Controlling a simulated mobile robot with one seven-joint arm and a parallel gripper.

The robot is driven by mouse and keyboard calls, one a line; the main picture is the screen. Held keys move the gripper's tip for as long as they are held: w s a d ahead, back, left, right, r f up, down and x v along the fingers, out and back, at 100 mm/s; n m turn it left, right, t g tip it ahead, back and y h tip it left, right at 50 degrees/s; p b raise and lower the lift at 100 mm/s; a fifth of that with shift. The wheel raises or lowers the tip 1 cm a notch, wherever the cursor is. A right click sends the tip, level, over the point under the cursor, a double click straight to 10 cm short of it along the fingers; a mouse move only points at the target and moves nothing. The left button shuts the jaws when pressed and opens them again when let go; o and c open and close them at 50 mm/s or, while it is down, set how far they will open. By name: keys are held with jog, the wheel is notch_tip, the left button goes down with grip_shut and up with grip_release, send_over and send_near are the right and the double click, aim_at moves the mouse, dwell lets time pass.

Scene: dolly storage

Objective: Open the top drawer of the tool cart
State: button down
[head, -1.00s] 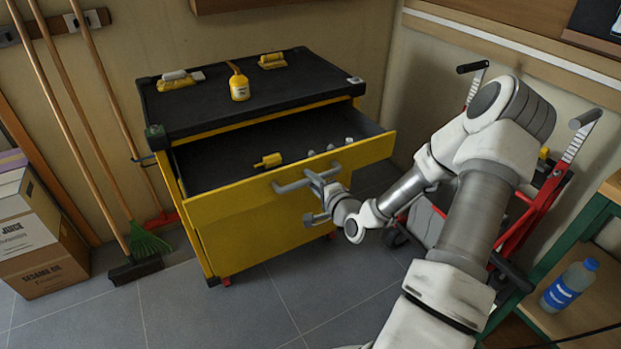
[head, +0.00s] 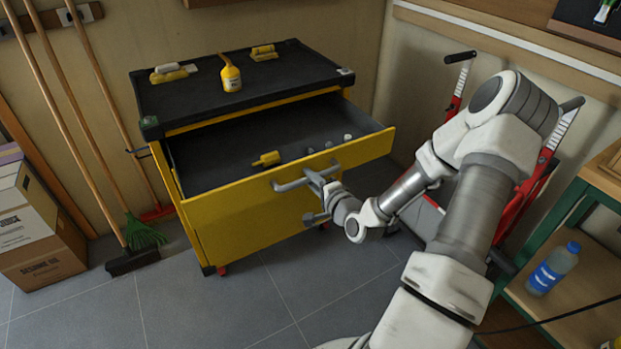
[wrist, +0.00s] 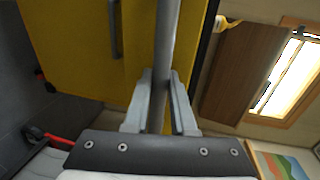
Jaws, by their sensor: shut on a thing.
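The yellow tool cart (head: 222,240) with a black top stands against the back wall. Its top drawer (head: 230,208) is pulled well out, and its inside shows a yellow tool (head: 267,159) and several small pale items. My gripper (head: 317,183) is shut on the drawer's grey bar handle (head: 290,185) at the drawer front. In the wrist view the handle bar (wrist: 167,45) runs between the two fingers of my gripper (wrist: 160,100). The lower front of the cart, with another handle (wrist: 115,30), is closed.
Brooms (head: 135,235) and cardboard boxes (head: 40,250) stand at left. A red hand truck (head: 520,205) and a green-framed shelf with a water bottle (head: 553,268) are at right. Floor before the cart is clear.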

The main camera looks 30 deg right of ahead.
jog(key=c, duration=1)
grip_release()
jog(key=shift+s+d+r+p, duration=0.1)
jog(key=shift+s+r+p, duration=0.45)
jog(key=shift+s+p, duration=1.55)
jog(key=shift+s+d+r+p, duration=0.1)
jog(key=shift+s+r+p, duration=0.55)
jog(key=shift+s, duration=2.95)
jog(key=shift+s+d+r+p, duration=0.1)
jog(key=shift+s+r+p, duration=0.4)
jog(key=shift+s+p, duration=1.6)
jog(key=shift+s+b, duration=0.7)
jog(key=shift+b, duration=0.05)
